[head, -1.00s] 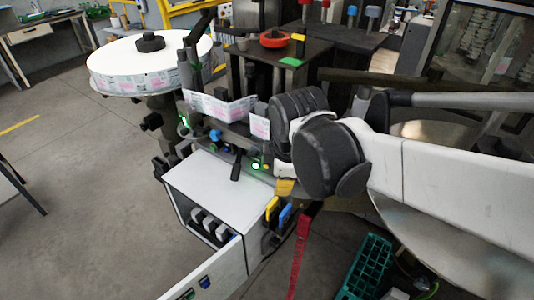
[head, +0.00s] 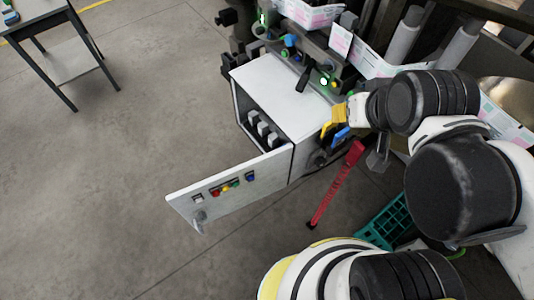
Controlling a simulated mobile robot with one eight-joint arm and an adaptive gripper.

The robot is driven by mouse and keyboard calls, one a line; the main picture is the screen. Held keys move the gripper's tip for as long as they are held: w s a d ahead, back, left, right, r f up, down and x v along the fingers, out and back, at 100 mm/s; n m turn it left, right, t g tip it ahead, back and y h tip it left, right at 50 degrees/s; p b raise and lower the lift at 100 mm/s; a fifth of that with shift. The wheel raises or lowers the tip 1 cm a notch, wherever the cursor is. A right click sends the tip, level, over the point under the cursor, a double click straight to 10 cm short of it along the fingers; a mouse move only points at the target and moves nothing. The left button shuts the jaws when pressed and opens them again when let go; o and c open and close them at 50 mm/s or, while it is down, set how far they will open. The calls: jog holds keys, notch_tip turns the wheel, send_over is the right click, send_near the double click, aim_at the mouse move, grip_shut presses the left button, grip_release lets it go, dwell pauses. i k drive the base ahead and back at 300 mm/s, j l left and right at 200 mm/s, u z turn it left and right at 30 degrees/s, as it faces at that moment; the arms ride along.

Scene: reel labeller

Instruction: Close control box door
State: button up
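The control box (head: 290,93) is a white cabinet with a flat top, below the labelling machine. Its door (head: 235,190) stands wide open, swung out toward the lower left from the box's right front edge. Grey parts (head: 263,130) show inside the opening. My arm comes in from the right.
A table (head: 55,45) is at the upper left. The floor left of the door is clear.

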aim_at(270, 171)
jog(key=j+u, duration=0.1)
jog(key=u, duration=0.65)
jog(key=i+j+u, duration=0.1)
jog(key=u, duration=0.25)
jog(key=j+z, duration=0.1)
jog(key=j, duration=0.4)
jog(key=k+j+z, duration=0.1)
jog(key=j, duration=0.4)
jog(key=k+j+z, duration=0.1)
jog(key=j, duration=0.85)
jog(key=k+j+z, duration=0.15)
jog(key=j, duration=0.35)
jog(key=k+j+z, duration=0.1)
jog(key=j, duration=0.35)
jog(key=k+j+z, duration=0.1)
jog(key=j, duration=0.35)
jog(key=k+j+z, duration=0.1)
jog(key=j, duration=0.35)
jog(key=k, duration=0.1)
